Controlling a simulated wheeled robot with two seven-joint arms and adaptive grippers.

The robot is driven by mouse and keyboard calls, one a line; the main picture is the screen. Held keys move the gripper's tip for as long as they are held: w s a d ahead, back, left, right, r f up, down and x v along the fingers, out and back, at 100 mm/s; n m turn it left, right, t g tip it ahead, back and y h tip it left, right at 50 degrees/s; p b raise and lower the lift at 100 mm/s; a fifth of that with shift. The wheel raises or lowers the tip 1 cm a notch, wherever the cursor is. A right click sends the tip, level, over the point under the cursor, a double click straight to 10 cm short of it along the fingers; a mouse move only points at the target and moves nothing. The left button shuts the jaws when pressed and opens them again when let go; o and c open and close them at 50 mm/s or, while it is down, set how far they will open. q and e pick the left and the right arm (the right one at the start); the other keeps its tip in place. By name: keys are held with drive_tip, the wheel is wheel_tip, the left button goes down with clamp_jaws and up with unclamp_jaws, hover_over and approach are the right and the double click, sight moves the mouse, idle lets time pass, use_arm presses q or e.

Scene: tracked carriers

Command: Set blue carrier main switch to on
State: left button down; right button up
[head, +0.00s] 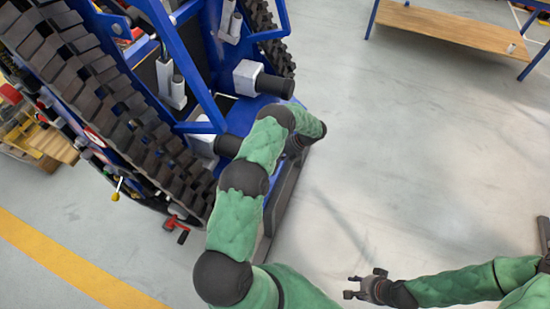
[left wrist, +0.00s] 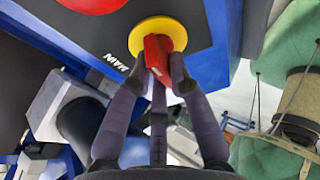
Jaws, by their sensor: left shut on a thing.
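The blue carrier (head: 165,28) stands at the upper left in the head view, with a dark tread track along its side. In the left wrist view, its main switch is a red knob (left wrist: 156,50) on a round yellow plate (left wrist: 155,24), beside a white MAIN label on a dark panel. The knob's long side runs roughly down the picture. My left gripper (left wrist: 157,68) has its fingers closed on the knob, one on each side. In the head view the switch and left gripper are hidden behind my arm. My right gripper (head: 350,287) is open and empty over the floor.
A wooden-topped bench (head: 450,27) with blue legs stands at the upper right. A red part (left wrist: 95,4) sits on the panel near the switch. Grey floor lies clear at the right, and a yellow line (head: 70,262) crosses it at lower left.

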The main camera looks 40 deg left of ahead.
use_arm(q)
drive_tip(key=c, duration=1.1)
unclamp_jaws()
drive_tip(key=shift+c, duration=0.2)
drive_tip(key=shift+w, duration=0.1)
drive_tip(key=v, duration=1.2)
